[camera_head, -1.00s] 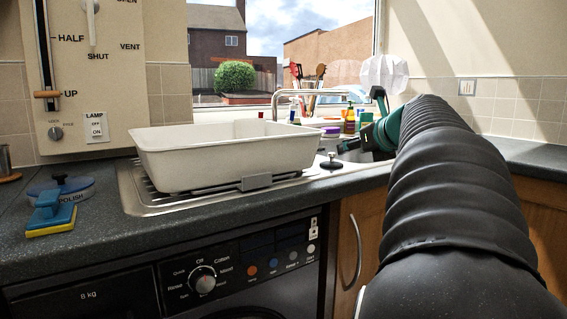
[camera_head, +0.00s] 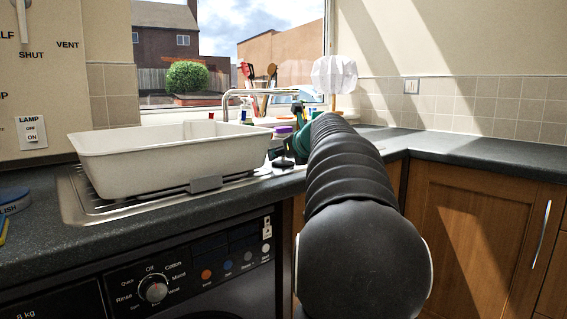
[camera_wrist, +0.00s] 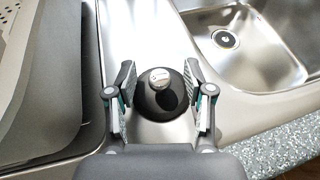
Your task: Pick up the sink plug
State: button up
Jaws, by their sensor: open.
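The sink plug (camera_wrist: 160,92) is a dark round disc with a small metallic knob on top. In the wrist view it sits on the steel strip beside the sink basin. My gripper (camera_wrist: 159,82) is open, with one finger on each side of the plug. Whether the fingertips touch it I cannot tell. In the head view the plug (camera_head: 284,162) is a small dark shape at the sink's edge, partly hidden by my gripper (camera_head: 279,149), which is at it.
A white basin (camera_head: 180,160) stands on the drainer (camera_head: 85,205) to the left. The sink bowl (camera_wrist: 250,60) with its drain lies to the right in the wrist view. A tap (camera_head: 240,93), bottles and utensils stand behind. The right worktop (camera_head: 480,150) is clear.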

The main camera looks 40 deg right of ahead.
jog(key=shift+w, duration=0.15)
grip_shut()
jog(key=shift+r, duration=0.1)
